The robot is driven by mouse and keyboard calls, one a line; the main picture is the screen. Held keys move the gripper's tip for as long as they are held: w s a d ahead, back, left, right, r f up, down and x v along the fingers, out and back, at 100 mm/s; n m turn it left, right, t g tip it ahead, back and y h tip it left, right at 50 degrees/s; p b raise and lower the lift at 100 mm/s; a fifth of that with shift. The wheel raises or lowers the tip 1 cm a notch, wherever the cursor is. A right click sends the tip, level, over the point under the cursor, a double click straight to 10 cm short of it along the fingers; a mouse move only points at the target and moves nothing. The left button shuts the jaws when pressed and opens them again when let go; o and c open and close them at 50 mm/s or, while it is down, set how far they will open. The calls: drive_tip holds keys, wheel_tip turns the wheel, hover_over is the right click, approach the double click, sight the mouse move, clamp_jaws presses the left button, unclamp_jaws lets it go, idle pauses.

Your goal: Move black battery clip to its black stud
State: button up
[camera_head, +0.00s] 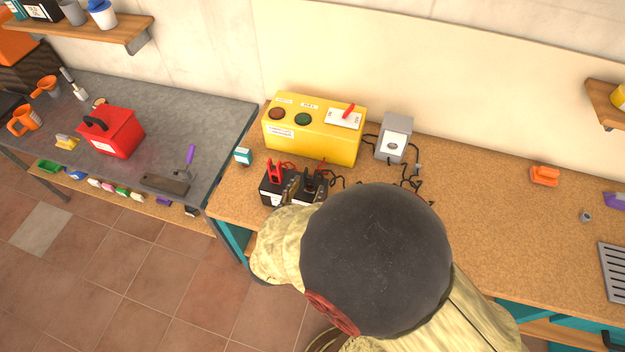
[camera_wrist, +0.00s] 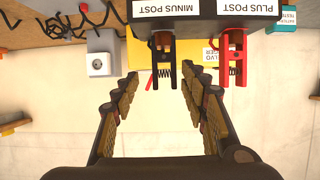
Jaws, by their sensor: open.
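The black battery clip (camera_wrist: 163,58) stands by the MINUS POST label (camera_wrist: 188,8) on a dark block (camera_wrist: 270,62), with its handles toward my gripper in the wrist view. The black clip also shows in the head view (camera_head: 309,180). My gripper (camera_wrist: 161,80) is open, its two fingertips apart just short of the black clip and on either side of its line, with nothing between them. A red clip (camera_wrist: 234,58) stands beside it by the PLUS POST label; it shows in the head view too (camera_head: 275,171). I cannot make out a separate black stud.
A yellow box (camera_head: 335,147) with a red lever stands behind the clips. A grey box (camera_head: 396,138) with dark cables is right of it. A small teal-and-white box (camera_head: 243,156) is at left. The bench (camera_head: 480,215) is mostly clear to the right.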

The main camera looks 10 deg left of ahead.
sight(309, 180)
drive_tip(key=shift+a+b+x, duration=0.2)
drive_tip(key=shift+b+x, duration=0.1)
drive_tip(key=shift+x, duration=1.25)
drive_tip(key=shift+a+b+x, duration=0.15)
drive_tip(key=shift+b+x, duration=0.15)
drive_tip(key=shift+x, duration=1.3)
drive_tip(key=shift+f, duration=0.1)
drive_tip(key=shift+c, duration=0.9)
clamp_jaws()
